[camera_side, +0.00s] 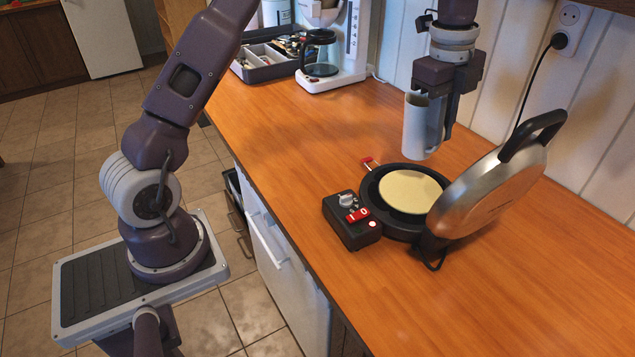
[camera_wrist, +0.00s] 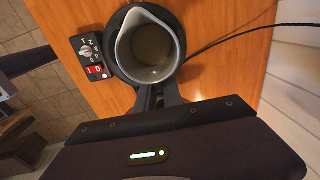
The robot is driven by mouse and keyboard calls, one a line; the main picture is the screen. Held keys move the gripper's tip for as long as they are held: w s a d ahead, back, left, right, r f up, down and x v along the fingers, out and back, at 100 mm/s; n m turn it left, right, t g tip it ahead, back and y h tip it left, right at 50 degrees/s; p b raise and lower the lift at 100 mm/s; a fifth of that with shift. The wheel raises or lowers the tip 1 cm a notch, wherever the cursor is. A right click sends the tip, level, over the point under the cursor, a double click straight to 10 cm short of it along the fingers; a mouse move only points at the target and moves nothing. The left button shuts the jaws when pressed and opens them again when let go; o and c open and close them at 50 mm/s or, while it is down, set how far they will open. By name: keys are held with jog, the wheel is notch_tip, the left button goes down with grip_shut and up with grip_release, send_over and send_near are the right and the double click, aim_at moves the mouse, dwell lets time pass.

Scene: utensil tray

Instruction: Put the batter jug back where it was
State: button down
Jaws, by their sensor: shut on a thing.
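The batter jug (camera_side: 421,128) is a light grey jug, held upright in the air above the counter, just behind the waffle iron. My gripper (camera_side: 445,112) is shut on it at its right side. In the wrist view, the jug (camera_wrist: 148,48) is seen from above with its open mouth towards me, and my gripper's fingers (camera_wrist: 158,97) meet its near side. The jug's inside looks grey, with a little pale residue that I cannot make out clearly. The waffle iron (camera_side: 372,200) stands open with a round layer of pale batter (camera_side: 411,191) on its lower plate.
The iron's raised lid (camera_side: 492,192) leans to the right, its handle sticking up. A control box (camera_side: 351,221) with a red switch is at its front left. A coffee maker (camera_side: 352,45) and a utensil tray (camera_side: 262,68) stand at the back left. The counter (camera_side: 290,130) between is clear.

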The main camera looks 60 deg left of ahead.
jog(key=s+a+f, duration=0.1)
jog(key=s+a, duration=1.4)
jog(key=a, duration=0.1)
jog(key=shift+g+y, duration=0.3)
jog(key=shift+g, duration=0.2)
jog(key=f, duration=0.3)
jog(key=s+f, duration=0.1)
jog(key=f, duration=0.6)
jog(key=shift+s+f, duration=0.15)
jog(key=shift+f, duration=0.2)
jog(key=c, duration=1.9)
grip_release()
jog(key=shift+f, duration=0.2)
jog(key=o, duration=0.4)
jog(key=shift+r, duration=0.1)
